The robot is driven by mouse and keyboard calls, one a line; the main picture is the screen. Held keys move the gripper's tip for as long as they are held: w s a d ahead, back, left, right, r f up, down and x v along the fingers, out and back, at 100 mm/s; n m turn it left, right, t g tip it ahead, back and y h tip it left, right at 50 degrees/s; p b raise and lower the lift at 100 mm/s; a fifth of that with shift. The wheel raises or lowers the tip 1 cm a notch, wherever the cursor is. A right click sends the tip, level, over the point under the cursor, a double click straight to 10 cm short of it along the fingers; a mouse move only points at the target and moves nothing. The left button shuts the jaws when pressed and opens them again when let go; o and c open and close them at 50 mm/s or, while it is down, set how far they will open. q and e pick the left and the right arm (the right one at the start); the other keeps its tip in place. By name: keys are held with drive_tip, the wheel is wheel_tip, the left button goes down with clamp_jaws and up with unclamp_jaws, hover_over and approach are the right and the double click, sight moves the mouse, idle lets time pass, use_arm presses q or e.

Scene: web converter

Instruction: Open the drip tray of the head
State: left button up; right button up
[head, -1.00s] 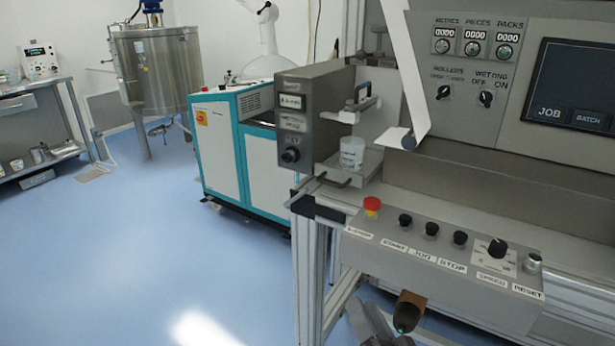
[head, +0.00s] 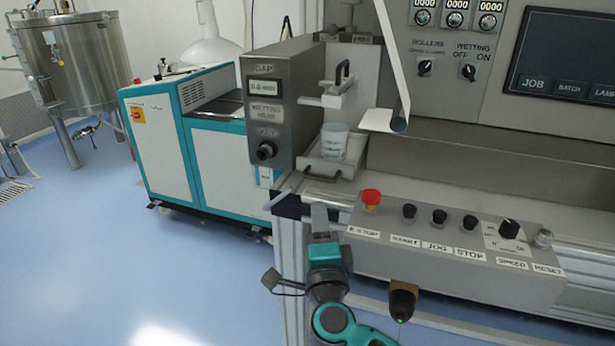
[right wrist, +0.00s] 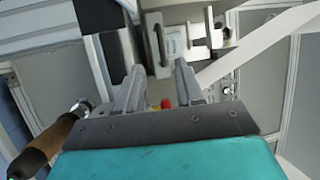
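The wetting head is a grey box (head: 285,100) with a display and a black knob, at the upper middle of the head view. The drip tray (head: 312,165) is a shallow light-grey tray at its lower right, with a white cup (head: 334,141) standing in it. A dark bar handle (head: 290,184) is at the tray's front; it shows upright in the right wrist view (right wrist: 159,45). My right gripper (right wrist: 157,68) is open and empty, its fingertips short of the handle. In the head view, the right gripper (head: 319,215) is below the tray. My left gripper is out of view.
A control panel with a red stop button (head: 371,197) and several black knobs lies right of my gripper. A brown handle (head: 403,300) sticks out below the panel. A white web strip (head: 392,60) hangs right of the head.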

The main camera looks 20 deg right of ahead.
sight(315, 179)
drive_tip(key=b+x, duration=0.1)
drive_tip(key=x, duration=1.1)
drive_tip(key=shift+w+r+b, duration=0.15)
drive_tip(key=shift+b, duration=0.15)
drive_tip(key=shift+c, duration=0.4)
clamp_jaws()
